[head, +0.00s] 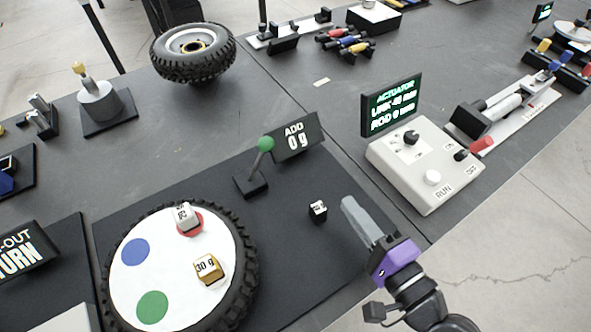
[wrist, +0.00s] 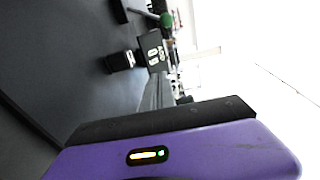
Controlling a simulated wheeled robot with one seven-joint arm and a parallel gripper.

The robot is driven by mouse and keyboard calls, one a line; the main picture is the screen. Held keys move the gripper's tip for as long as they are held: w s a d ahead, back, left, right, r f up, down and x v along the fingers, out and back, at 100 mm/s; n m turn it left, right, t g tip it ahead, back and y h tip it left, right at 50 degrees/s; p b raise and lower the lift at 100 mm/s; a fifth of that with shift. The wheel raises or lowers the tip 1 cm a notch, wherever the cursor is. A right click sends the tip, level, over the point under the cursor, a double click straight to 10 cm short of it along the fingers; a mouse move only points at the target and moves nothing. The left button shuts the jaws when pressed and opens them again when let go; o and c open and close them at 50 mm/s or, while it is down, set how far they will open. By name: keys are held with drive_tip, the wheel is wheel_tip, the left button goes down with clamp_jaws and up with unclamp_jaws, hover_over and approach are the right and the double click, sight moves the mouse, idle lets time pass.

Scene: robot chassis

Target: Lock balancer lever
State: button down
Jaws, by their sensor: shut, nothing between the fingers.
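The balancer lever has a green ball knob (head: 265,144) on a thin grey rod that rises, tilted, from a small black base (head: 251,183). The green knob also shows small at the top of the wrist view (wrist: 167,20). A black sign (head: 296,137) reading "ADD 0 g" stands right behind the lever. A tyre with a white disc (head: 160,272) lies at the lower left of the lever. My gripper (head: 350,208), with a purple body, is shut and empty. It is right of and below the lever, well apart from it. The purple body fills the bottom of the wrist view.
A small dark weight cube (head: 318,210) sits on the mat between lever and gripper. A white cube (head: 186,216) and a gold "30 g" cube (head: 208,269) sit on the disc. A white control box (head: 426,165) with a screen (head: 391,105) stands to the right.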

sight(258, 159)
drive_tip(key=shift+w+a+r+m+y+b, duration=0.15)
drive_tip(key=shift+w+a+r+y+b, duration=0.1)
drive_tip(key=shift+w+a+y, duration=0.3)
drive_tip(key=shift+w+a+r+m+y+b, duration=0.15)
drive_tip(key=shift+w+a+r+y, duration=0.15)
drive_tip(key=shift+a, duration=0.35)
drive_tip(key=shift+w+a+r, duration=0.15)
drive_tip(key=shift+a+r, duration=0.05)
drive_tip(key=s+a+p+x, duration=0.1)
drive_tip(key=a+p+x, duration=0.1)
drive_tip(key=x, duration=1)
drive_tip(key=shift+a+r+p, duration=0.2)
drive_tip(key=shift+a+p, duration=0.2)
drive_tip(key=shift+a, duration=0.05)
drive_tip(key=shift+s, duration=0.1)
